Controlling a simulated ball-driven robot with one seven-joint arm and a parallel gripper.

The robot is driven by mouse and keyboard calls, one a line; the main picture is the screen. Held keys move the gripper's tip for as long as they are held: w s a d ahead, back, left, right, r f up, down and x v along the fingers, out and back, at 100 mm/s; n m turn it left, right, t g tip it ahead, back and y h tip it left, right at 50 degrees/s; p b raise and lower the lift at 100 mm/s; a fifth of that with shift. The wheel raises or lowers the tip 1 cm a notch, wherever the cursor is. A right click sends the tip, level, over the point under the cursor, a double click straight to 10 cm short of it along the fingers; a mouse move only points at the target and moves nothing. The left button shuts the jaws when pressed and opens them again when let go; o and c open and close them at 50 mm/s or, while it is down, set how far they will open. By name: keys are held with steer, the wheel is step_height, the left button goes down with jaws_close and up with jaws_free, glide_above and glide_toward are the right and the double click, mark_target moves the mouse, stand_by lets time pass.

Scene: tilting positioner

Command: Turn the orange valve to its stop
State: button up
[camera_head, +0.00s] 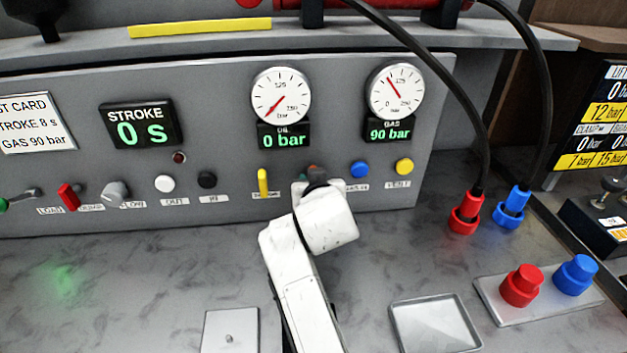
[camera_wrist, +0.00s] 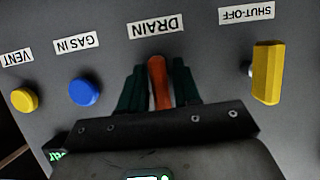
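The orange valve (camera_wrist: 159,84) is a narrow lever handle under the DRAIN label (camera_wrist: 156,26) in the wrist view, where the labels appear upside down. It stands nearly upright in that picture. My gripper (camera_wrist: 160,85) has one dark green finger on each side of the handle. In the head view my gripper (camera_head: 316,180) is at the panel below the gauges, and my white wrist hides most of the valve. Only a small orange-brown bit of the valve (camera_head: 313,171) shows there.
The yellow shut-off handle (camera_head: 263,182) is just left of my gripper. A blue button (camera_head: 360,169) and a yellow button (camera_head: 404,166) are to the right. The gauge displays read OIL 0 bar (camera_head: 284,140) and GAS 90 bar (camera_head: 390,130). A shallow tray (camera_head: 397,328) lies on the bench.

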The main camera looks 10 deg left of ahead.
steer(key=shift+o, duration=0.7)
steer(key=shift+r, duration=0.1)
steer(key=v, duration=1)
steer(key=shift+s, duration=0.4)
steer(key=shift+d+r, duration=0.1)
steer(key=shift+r, duration=0.05)
